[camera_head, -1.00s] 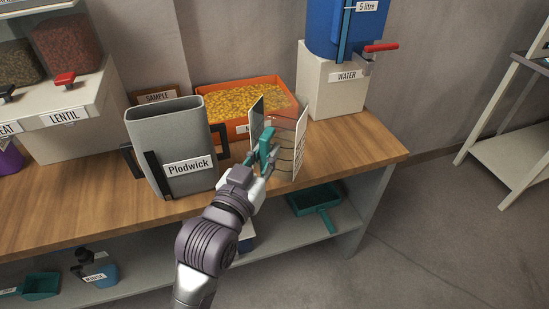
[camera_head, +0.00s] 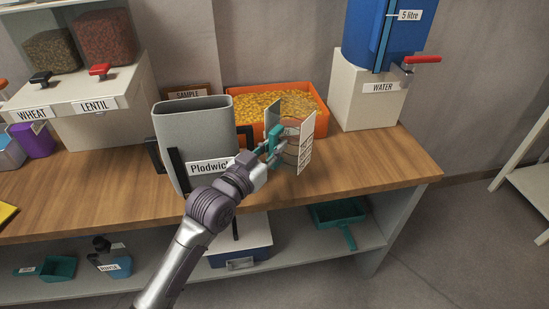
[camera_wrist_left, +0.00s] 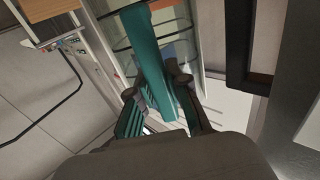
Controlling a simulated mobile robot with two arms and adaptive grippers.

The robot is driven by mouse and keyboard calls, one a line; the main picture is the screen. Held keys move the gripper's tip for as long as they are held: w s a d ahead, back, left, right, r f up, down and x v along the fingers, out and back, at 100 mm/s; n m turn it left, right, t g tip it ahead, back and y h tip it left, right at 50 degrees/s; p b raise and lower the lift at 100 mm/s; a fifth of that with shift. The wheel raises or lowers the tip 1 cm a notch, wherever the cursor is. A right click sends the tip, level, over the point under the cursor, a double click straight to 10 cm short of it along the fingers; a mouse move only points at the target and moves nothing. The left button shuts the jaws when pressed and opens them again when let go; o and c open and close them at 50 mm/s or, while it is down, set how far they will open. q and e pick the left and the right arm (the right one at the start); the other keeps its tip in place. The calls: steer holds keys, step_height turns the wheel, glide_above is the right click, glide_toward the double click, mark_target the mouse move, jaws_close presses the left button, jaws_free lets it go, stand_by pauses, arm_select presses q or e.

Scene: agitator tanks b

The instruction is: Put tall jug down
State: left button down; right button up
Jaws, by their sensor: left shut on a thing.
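The tall jug (camera_head: 305,150) is a clear vessel with white marked side panels and a teal handle. It is upright over the wooden counter (camera_head: 385,170), just in front of the orange tub. My left gripper (camera_head: 270,148) is shut on its teal handle from the front left. In the left wrist view the handle (camera_wrist_left: 150,50) lies between my fingers (camera_wrist_left: 158,98), with the ringed clear body behind. The jug's base is low near the counter; I cannot tell whether it touches. My right gripper is not in view.
The grey Plodwick bin (camera_head: 193,130) stands close left of the jug. The orange tub (camera_head: 315,95) of yellow pieces is behind. The water stand (camera_head: 360,100) is at right back. Counter is clear to the jug's right. A shelf below holds a teal scoop (camera_head: 340,215).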

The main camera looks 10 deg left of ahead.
arm_select(q)
steer(key=shift+f, duration=1.8)
steer(key=c, duration=1.1)
jaws_free()
steer(key=v, duration=1.2)
steer(key=shift+b, duration=0.3)
